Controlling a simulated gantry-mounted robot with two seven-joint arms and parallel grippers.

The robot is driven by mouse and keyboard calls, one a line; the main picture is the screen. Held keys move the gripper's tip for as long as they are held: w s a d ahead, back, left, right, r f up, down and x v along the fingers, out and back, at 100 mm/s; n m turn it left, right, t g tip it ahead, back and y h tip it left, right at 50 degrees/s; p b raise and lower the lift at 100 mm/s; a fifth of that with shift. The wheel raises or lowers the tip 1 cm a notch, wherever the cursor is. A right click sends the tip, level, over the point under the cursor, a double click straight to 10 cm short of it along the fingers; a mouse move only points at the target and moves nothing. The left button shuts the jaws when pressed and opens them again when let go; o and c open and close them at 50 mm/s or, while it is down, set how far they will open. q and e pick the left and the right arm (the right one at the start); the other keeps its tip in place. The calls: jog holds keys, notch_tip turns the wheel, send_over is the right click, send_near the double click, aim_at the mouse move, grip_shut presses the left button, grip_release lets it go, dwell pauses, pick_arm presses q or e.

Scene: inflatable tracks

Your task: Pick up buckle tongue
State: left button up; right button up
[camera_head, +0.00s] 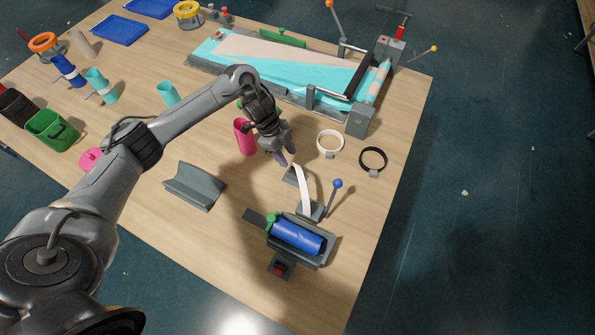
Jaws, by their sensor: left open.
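My left gripper (284,159) is open above the middle right of the table, pointing down. Just below and right of it is a white strap (303,190) that runs between small grey blocks, beside a lever with a blue ball (337,184). A white ring (330,142) and a black ring with a grey block (373,158) lie to the right of the gripper. I cannot tell which small piece is the buckle tongue. Nothing shows clearly between the fingers. My right gripper is not in view.
A blue roll (298,237) lies in a grey cradle nearer the front. A pink cup (245,137) stands close left of the gripper. A grey angled holder (195,186) is farther left. A long turquoise sheet machine (250,62) fills the back. The wooden table (360,215) is bare near its right edge.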

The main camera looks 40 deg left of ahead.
aim_at(295, 167)
pick_arm(q)
jog(key=shift+w+x, duration=0.2)
jog(key=shift+x, duration=3.65)
jog(key=shift+a, duration=0.1)
grip_shut()
